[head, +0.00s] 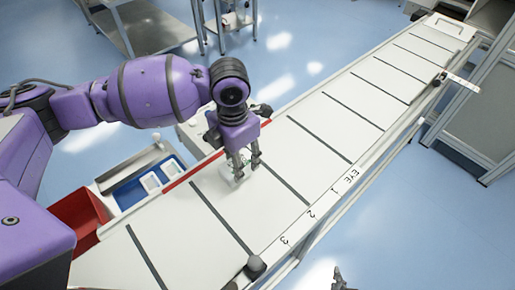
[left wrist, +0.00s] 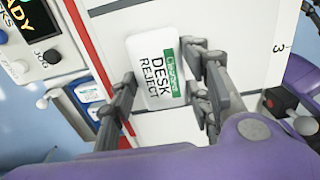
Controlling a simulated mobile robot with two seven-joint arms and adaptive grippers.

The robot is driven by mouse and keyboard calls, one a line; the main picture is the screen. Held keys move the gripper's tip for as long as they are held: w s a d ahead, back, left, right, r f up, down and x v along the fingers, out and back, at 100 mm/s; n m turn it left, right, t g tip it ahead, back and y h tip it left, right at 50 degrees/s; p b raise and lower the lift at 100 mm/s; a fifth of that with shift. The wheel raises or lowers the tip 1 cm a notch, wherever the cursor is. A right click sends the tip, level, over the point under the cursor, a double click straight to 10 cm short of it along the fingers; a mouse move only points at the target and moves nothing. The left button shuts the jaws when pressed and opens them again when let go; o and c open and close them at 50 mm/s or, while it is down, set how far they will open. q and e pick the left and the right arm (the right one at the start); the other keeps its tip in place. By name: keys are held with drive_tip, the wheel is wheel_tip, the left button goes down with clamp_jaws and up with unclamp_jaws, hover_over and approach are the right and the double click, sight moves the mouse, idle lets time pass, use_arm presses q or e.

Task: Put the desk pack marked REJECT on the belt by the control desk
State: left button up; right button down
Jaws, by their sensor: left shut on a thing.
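The white desk pack with a green band and the words DESK REJECT (left wrist: 160,70) is between the fingers of my left gripper (left wrist: 165,88) in the left wrist view. In the head view my left gripper (head: 243,165) points down over the belt (head: 255,205), shut on the pack (head: 232,175), which is partly hidden. The pack is at the belt surface; I cannot tell if it touches. The control desk (left wrist: 40,60) is beside the belt, past the red edge strip. The tip of my right gripper (head: 340,279) shows at the bottom edge; its jaws are unclear.
A blue tray (head: 125,195) with white packs and a red bin (head: 78,218) stand left of the belt. Dark lines cross the belt, and its near rail is marked EYE, 1, 2, 3 (head: 284,240). The belt's far right stretch is clear. A grey table (head: 150,25) stands behind.

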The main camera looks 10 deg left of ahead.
use_arm(q)
drive_tip(key=shift+f, duration=1.6)
drive_tip(key=shift+f, duration=0.1)
drive_tip(key=shift+f, duration=0.15)
drive_tip(key=o, duration=1.3)
drive_tip(key=shift+c, duration=0.2)
wheel_tip(320, 180, up, 12)
drive_tip(key=shift+r, duration=0.25)
